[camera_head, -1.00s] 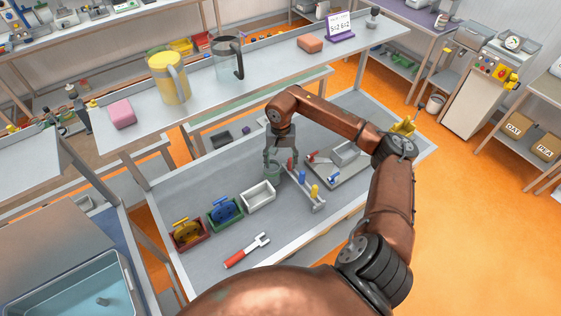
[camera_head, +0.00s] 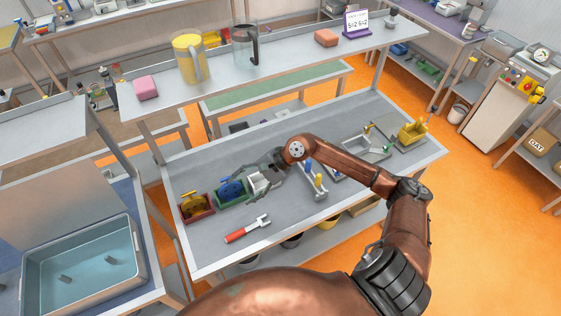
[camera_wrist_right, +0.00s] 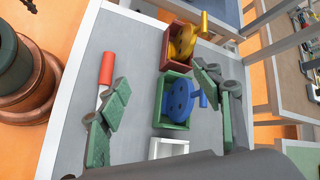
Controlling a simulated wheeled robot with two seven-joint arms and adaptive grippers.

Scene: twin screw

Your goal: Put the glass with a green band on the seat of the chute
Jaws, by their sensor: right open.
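I cannot make out a glass with a green band in either view. I cannot pick out the chute or its seat with certainty. My right gripper (camera_head: 257,178) is over the table by the small white box (camera_head: 260,184), partly covering it. In the right wrist view the open fingers (camera_wrist_right: 162,78) have green pads, with nothing between them. Beyond them are a green bin with a blue wheel-like part (camera_wrist_right: 183,97) and a red bin with a yellow part (camera_wrist_right: 181,44). My left gripper is out of view.
A red-handled tool (camera_head: 246,229) lies near the front of the grey table. A stand with blue and yellow pegs (camera_head: 313,182) is right of the gripper, under my arm. A yellow jug (camera_head: 189,59) and a clear jug (camera_head: 245,46) stand on the raised shelf.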

